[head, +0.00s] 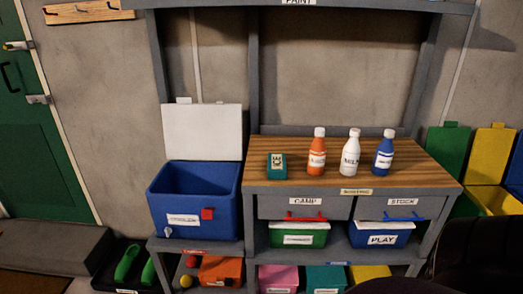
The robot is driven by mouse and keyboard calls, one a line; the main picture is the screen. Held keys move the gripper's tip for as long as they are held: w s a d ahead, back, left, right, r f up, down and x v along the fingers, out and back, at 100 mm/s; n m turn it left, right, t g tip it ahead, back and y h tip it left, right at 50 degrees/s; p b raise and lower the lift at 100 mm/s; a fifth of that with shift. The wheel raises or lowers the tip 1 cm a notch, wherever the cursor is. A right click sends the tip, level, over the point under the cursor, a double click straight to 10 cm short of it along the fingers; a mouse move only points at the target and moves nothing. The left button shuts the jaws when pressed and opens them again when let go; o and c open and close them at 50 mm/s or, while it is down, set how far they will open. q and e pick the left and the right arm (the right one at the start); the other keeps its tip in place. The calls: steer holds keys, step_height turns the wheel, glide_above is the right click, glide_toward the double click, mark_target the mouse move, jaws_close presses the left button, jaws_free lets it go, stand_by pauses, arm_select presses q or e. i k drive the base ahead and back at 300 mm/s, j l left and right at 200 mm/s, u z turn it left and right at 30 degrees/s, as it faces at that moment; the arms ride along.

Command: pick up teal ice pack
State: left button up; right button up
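The teal ice pack (277,167) stands on the wooden worktop (420,180), near its left end. It is a small block with a pale label on its front. An orange bottle (316,155) with a white cap stands to its right, apart from it. Neither of my grippers shows in the head view, and nothing touches the ice pack.
A white bottle (350,155) and a blue bottle (383,153) stand further right. An open blue cooler (192,212), its white lid raised, is left of the worktop. Drawers and a shelf of bins are below. The worktop's front left is clear.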

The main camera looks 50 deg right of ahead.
mark_target(277, 168)
steer(key=z, duration=1.6)
